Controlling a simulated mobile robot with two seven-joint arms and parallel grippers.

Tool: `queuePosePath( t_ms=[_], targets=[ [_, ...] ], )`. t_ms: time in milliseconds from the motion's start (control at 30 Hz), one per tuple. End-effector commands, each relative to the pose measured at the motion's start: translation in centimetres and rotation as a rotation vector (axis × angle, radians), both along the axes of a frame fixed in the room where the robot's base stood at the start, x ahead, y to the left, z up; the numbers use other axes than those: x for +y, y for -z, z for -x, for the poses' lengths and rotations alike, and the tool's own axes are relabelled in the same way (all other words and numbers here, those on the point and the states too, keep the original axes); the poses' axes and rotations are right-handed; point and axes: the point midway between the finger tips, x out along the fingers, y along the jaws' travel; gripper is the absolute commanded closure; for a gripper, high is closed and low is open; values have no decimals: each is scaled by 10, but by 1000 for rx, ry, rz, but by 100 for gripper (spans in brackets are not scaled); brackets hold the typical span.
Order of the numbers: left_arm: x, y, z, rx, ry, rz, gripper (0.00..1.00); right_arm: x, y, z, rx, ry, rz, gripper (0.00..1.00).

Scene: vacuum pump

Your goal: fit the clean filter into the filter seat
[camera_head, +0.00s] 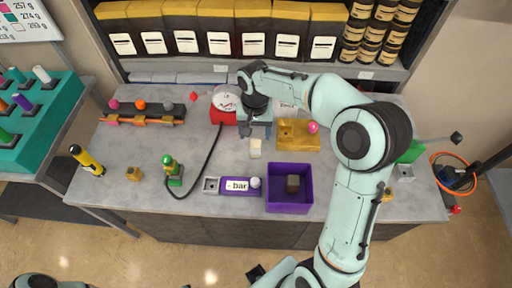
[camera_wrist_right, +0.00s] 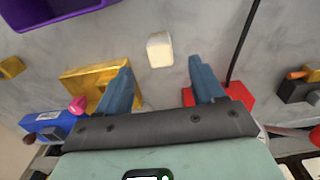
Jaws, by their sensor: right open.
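A small cream block, which looks like the clean filter (camera_head: 255,148), stands on the grey table; the right wrist view shows it too (camera_wrist_right: 160,50). My right gripper (camera_head: 257,135) is open and empty, pointing down just behind the block. In the right wrist view its two blue fingers (camera_wrist_right: 159,75) are spread wide, with the block ahead of the gap and touching neither. A grey square frame with a hollow, which looks like the filter seat (camera_head: 211,185), sits at the left end of the purple "bar" unit (camera_head: 236,185). It appears empty.
A purple bin (camera_head: 289,208) holding a dark brown block (camera_head: 292,184) stands at the front. A gold plate (camera_head: 298,146) and red scale (camera_head: 223,117) flank the right gripper. A black hose (camera_head: 209,158) runs to a green-topped fitting (camera_head: 173,176). The table left of the hose has free room.

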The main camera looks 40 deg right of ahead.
Motion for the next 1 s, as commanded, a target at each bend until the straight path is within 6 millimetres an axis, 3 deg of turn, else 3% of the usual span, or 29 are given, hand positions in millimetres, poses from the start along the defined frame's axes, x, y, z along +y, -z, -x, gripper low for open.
queuePosePath(
  t_ms=[100,367,633,967,1000],
  targets=[
    [0,4,2,2,0,0,57,-1,23,1,3,1,0,32],
    [0,4,3,3,0,0,57,-1,42,-1,1,0,1,32],
    [0,2,1,1,0,0,57,-3,81,-5,1,1,0,32],
    [0,2,2,2,1,1,57,-3,88,-5,-2,0,1,32],
    [0,2,2,2,1,1,57,-3,88,-5,-2,0,1,42]
  ],
)
